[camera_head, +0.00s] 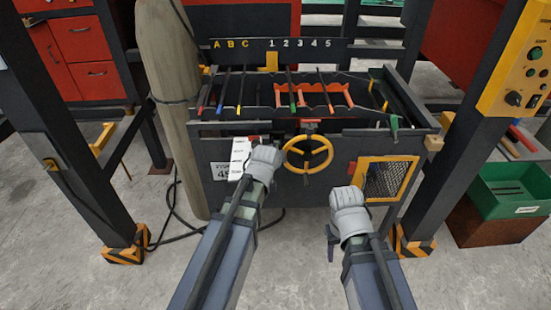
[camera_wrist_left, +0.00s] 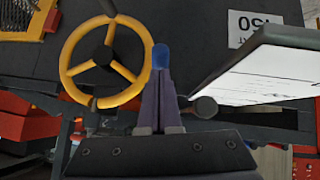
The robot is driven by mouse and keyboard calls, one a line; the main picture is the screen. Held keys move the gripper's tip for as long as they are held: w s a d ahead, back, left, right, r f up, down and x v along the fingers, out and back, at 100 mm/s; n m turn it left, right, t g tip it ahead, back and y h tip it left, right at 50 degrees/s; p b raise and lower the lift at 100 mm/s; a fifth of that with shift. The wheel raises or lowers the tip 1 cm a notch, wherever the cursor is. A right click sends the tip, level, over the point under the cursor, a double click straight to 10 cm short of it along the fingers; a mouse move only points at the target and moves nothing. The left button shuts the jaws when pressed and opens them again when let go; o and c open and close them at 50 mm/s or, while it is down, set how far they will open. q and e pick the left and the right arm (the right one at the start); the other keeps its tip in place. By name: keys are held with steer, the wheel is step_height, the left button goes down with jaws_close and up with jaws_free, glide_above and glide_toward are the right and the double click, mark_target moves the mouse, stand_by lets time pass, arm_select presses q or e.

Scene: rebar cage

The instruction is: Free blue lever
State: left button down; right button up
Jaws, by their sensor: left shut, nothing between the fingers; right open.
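A dark rack (camera_head: 300,95) on the machine holds several thin rods or levers with coloured ends. One with a blue end (camera_head: 220,104) stands left of the middle, between a red and a yellow one. My left gripper (camera_head: 266,155) is in front of the machine's front panel, left of the yellow handwheel; its fingers are hidden in the head view. In the left wrist view its fingers (camera_wrist_left: 160,95) are together, and a rounded blue tip (camera_wrist_left: 160,56) shows right at their ends; I cannot tell whether they touch it. My right gripper (camera_head: 348,197) hangs lower right, clear of the panel, its fingertips unclear.
The yellow handwheel (camera_head: 307,154) is close beside my left gripper and also shows in the wrist view (camera_wrist_left: 105,62). A white card or plate (camera_head: 240,158) is beside it. A yellow-framed mesh (camera_head: 386,179) is on the right. Posts (camera_head: 75,120) flank the machine.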

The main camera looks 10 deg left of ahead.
arm_select(q)
steer(key=shift+f+b, duration=0.35)
steer(key=shift+f, duration=0.1)
arm_select(e)
steer(key=shift+f, duration=0.5)
arm_select(q)
steer(key=shift+s+f, duration=0.15)
arm_select(e)
steer(key=shift+s+f, duration=0.1)
